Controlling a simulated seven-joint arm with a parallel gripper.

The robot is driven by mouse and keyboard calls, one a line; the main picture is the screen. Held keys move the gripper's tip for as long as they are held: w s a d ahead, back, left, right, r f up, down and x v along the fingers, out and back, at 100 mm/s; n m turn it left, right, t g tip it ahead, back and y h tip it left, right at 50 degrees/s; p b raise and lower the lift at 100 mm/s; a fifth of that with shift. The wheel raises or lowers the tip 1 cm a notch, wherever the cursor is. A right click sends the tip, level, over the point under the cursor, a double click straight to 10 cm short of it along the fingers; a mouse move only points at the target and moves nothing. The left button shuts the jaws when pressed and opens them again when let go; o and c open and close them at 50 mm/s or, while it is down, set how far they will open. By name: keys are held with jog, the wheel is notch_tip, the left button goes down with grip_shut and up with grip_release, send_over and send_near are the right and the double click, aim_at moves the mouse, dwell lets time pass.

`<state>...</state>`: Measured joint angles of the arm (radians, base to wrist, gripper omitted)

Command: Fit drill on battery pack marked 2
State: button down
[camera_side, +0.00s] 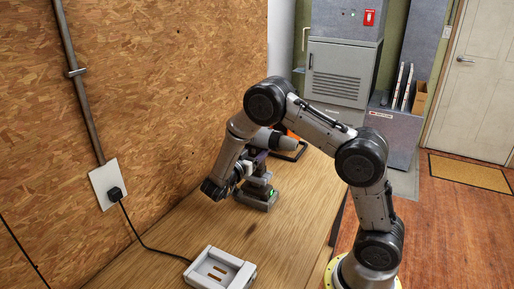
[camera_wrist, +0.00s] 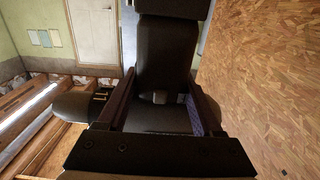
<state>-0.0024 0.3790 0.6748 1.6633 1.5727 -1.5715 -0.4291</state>
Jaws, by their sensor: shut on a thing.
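My gripper (camera_side: 247,169) is low over the wooden bench, beside the wall. It is shut on the drill (camera_side: 261,161), a dark tool held upright by its grip. In the wrist view the dark drill (camera_wrist: 164,58) fills the space between my two fingers. A grey battery pack (camera_side: 257,200) with a small green light stands on the bench directly below the drill. The drill's foot is at or just above the pack; I cannot tell whether they touch. My gripper and arm hide part of the drill. No number mark is readable.
A pale charger-like tray (camera_side: 220,270) with slots lies at the bench's front, with a black cable running to the wall socket (camera_side: 110,187). A dark, orange-edged object (camera_side: 292,149) lies farther back, partly behind my arm. The bench right of the pack is clear.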

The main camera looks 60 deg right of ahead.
jog(key=shift+f, duration=1.35)
dwell(1.2)
